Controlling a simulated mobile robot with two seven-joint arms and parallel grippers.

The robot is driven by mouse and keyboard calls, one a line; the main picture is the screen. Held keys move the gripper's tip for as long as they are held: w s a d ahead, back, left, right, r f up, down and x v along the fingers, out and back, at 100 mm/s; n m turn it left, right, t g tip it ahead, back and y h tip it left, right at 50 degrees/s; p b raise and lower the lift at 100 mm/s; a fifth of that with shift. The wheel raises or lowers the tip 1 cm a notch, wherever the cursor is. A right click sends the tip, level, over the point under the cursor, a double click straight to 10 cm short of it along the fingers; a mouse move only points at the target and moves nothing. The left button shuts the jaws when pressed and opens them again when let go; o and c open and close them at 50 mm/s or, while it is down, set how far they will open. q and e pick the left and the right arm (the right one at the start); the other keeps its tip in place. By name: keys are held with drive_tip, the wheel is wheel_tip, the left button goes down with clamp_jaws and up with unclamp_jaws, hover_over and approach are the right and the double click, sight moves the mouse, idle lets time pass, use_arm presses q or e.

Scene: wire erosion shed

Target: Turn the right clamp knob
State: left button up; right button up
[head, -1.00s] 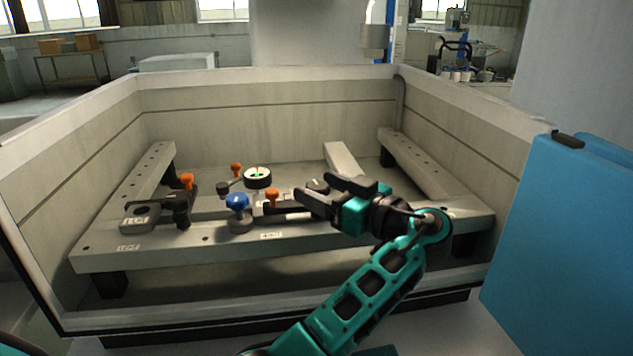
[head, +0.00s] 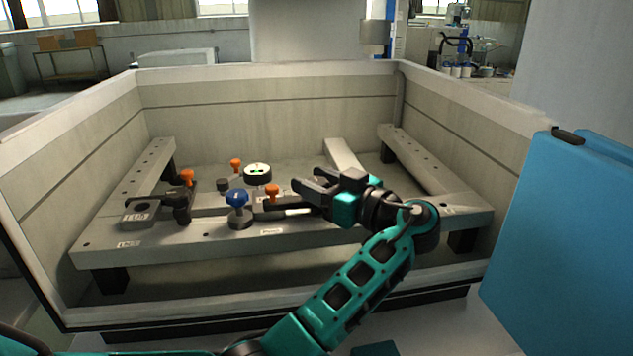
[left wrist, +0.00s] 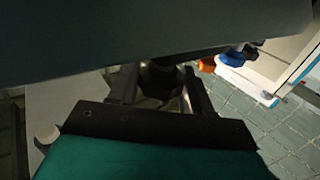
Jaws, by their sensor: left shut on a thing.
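My left gripper (head: 306,184) is over the right part of the front rail in the head view. In the left wrist view a dark, faceted knob (left wrist: 161,82), apparently the right clamp knob, sits between its two fingers (left wrist: 160,92). The gripper is shut on this knob. In the head view the fingers hide the knob. The dark right clamp arm (head: 288,207) reaches left from the gripper, near an orange knob (head: 272,191). The left clamp's black knob (head: 181,203) stands free at left. My right gripper is not in view.
A blue knob (head: 237,197) on a grey base and a round dial gauge (head: 257,173) stand left of the gripper. More orange knobs (head: 187,177) are farther left. High tank walls (head: 270,105) surround the rails. A blue panel (head: 565,240) stands at right.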

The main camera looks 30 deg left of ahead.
use_arm(q)
drive_tip(key=shift+m+t, duration=0.3)
drive_tip(key=shift+t, duration=0.2)
drive_tip(key=m+t+h+b, duration=0.1)
drive_tip(key=m+t, duration=0.1)
drive_tip(key=t, duration=0.1)
drive_tip(key=shift+f+h, duration=0.1)
drive_tip(key=shift+h, duration=0.3)
drive_tip(key=shift+m+t+h+b, duration=0.4)
drive_tip(key=shift+m+t+h, duration=1.15)
drive_tip(key=shift+t, duration=0.55)
drive_tip(key=shift+m, duration=0.25)
drive_tip(key=o, duration=0.9)
drive_tip(key=shift+o, duration=0.2)
